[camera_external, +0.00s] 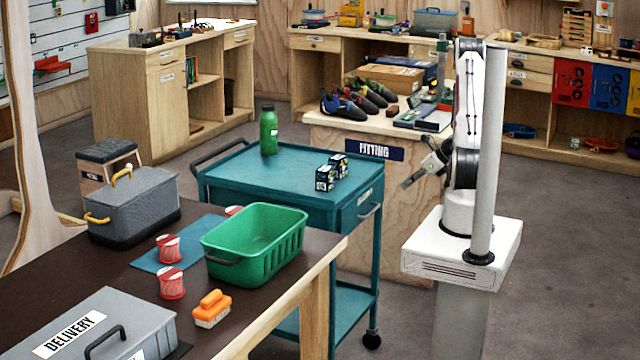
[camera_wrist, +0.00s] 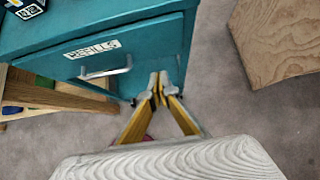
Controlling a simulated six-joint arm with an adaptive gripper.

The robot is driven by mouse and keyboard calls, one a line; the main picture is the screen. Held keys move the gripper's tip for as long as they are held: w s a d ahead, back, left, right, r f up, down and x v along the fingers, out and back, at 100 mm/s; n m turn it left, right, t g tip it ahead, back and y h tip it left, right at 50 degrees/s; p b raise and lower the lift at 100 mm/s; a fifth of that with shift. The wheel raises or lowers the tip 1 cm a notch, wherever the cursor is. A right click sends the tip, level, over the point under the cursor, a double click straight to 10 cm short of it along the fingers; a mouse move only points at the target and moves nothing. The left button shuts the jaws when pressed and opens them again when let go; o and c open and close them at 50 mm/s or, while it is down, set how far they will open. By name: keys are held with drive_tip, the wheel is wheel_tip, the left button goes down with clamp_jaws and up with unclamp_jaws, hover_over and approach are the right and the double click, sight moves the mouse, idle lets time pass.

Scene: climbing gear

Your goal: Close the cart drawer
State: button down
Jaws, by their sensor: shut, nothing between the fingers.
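The teal cart (camera_external: 265,175) stands in the middle of the external view. Its drawer (camera_external: 358,213) is at the right end, facing my arm, with a pale bar handle (camera_external: 370,212). In the wrist view the drawer front (camera_wrist: 150,50) fills the upper left, with a white label and the handle (camera_wrist: 105,73) below it. How far the drawer stands out is hard to tell. My gripper (camera_external: 406,184) is right of the drawer, apart from it in the external view. In the wrist view my gripper (camera_wrist: 158,88) has its fingertips together and empty, to the right of the handle.
A green bottle (camera_external: 268,130) and small dark boxes (camera_external: 331,172) stand on the cart top. The wooden fitting counter (camera_external: 345,135) is behind, close to my arm. A brown table with a green basket (camera_external: 255,245) is in front. Grey floor is clear around the drawer.

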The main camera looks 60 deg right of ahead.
drive_tip(key=shift+v, duration=1.95)
drive_tip(key=shift+a, duration=0.1)
drive_tip(key=s+a+r+m+g, duration=0.1)
drive_tip(key=s+a+r+m, duration=0.1)
drive_tip(key=a+r+m, duration=0.7)
drive_tip(key=s+a+r+m+g, duration=0.1)
drive_tip(key=s+a+r+m, duration=0.1)
drive_tip(key=a+r+m, duration=0.7)
drive_tip(key=s+a+r+m+g, duration=0.1)
drive_tip(key=a+r+m, duration=0.7)
drive_tip(key=a+m, duration=1)
drive_tip(key=shift+s+a+r, duration=0.4)
drive_tip(key=shift+s+a, duration=0.45)
drive_tip(key=shift+a, duration=0.2)
